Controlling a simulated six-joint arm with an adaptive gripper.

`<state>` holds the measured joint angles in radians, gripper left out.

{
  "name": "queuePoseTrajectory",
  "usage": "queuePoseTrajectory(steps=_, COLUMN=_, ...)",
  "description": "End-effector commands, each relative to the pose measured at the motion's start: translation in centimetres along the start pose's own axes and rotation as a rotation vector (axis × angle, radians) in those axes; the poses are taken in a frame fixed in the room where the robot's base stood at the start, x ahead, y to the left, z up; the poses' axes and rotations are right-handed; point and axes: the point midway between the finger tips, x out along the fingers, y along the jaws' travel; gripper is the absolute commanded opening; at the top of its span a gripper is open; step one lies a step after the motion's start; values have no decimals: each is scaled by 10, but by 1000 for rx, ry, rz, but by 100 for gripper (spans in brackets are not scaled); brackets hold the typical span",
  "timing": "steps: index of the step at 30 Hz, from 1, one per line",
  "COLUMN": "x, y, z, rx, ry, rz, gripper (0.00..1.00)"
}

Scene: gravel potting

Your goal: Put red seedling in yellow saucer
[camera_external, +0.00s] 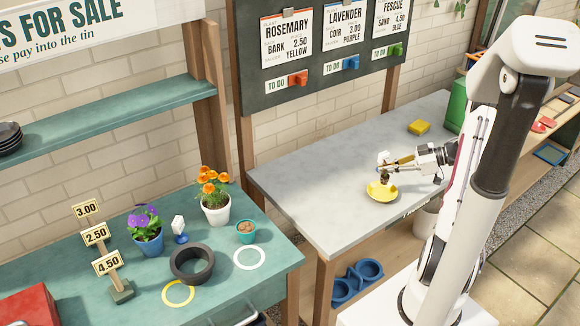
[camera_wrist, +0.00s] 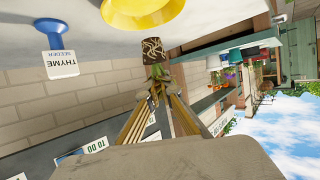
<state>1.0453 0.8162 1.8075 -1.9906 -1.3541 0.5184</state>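The yellow saucer (camera_external: 378,195) lies on the grey bench in the outside view, and part of it shows at the top of the wrist view (camera_wrist: 140,14). My gripper (camera_external: 386,166) is just above it. In the wrist view, its brass-coloured fingers (camera_wrist: 158,82) close together around a green stem. Below the stem hangs a dark soil plug with pale roots (camera_wrist: 157,48), a seedling. The plug also shows over the saucer in the outside view (camera_external: 384,178). I cannot tell whether it touches the saucer. No red part of the seedling is visible.
A white THYME label on a blue stand (camera_wrist: 60,62) stands near the saucer in the wrist view. A yellow block (camera_external: 419,128) lies at the back of the bench. Bare bench (camera_external: 310,185) is left of the saucer. Potted flowers (camera_external: 214,202) stand on the green table.

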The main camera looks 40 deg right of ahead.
Motion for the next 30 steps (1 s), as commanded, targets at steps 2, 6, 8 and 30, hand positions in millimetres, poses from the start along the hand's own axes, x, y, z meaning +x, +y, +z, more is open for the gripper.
queuePoseTrajectory(steps=2, x=3, y=0, z=7, rx=2, ry=0, rz=0, gripper=0)
queuePoseTrajectory(steps=6, x=5, y=0, z=12, rx=0, ry=-1, rz=0, gripper=0)
queuePoseTrajectory(steps=8, x=5, y=0, z=12, rx=-1, ry=-1, rz=0, gripper=0)
queuePoseTrajectory(steps=30, x=18, y=0, z=44, rx=2, ry=0, rz=0, gripper=0)
